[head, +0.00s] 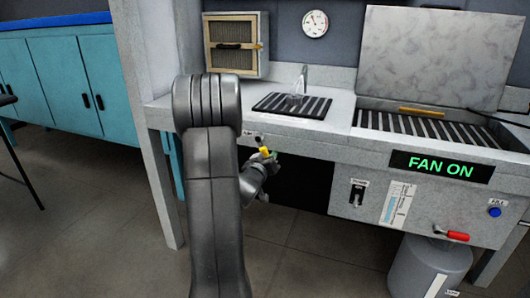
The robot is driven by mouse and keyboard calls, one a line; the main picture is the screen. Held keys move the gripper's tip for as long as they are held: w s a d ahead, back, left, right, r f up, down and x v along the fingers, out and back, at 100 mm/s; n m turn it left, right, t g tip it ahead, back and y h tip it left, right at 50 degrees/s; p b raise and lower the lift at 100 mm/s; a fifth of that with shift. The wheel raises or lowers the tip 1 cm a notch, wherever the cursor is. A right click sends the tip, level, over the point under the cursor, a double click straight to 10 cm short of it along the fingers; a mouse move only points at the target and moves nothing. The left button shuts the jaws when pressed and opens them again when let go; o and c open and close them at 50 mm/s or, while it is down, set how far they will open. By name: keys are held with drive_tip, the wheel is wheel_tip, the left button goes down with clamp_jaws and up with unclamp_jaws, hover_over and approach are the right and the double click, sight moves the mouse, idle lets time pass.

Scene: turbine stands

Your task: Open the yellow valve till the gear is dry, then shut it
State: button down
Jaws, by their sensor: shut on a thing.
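The yellow valve (265,151) is a small yellow handle on the front of the bench, below the left grille. My gripper (266,159) is at the valve and shut on it, and partly covers it. My arm hides part of the bench front to the left. A small pale, shiny thing (297,99), perhaps the gear, is on the left grille under an upright metal nozzle (303,76). It is too small to tell whether it is wet or dry.
A lit sign (441,166) reads "FAN ON". A red handle (457,236) and blue button (495,211) sit at right, above a grey cylinder (427,268). A raised lid (430,55) stands behind the right grille (430,128). A gauge (315,23) hangs on the back wall.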

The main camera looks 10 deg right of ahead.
drive_tip(key=s+d+r+n+p, duration=0.2)
drive_tip(key=d+r+n+p, duration=0.1)
drive_tip(key=n+p, duration=0.4)
drive_tip(key=shift+s+d+r+n, duration=0.15)
drive_tip(key=shift+r+n, duration=0.75)
drive_tip(key=shift+n, duration=0.5)
drive_tip(key=c, duration=1.2)
unclamp_jaws()
drive_tip(key=shift+c, duration=0.2)
drive_tip(key=shift+r, duration=0.1)
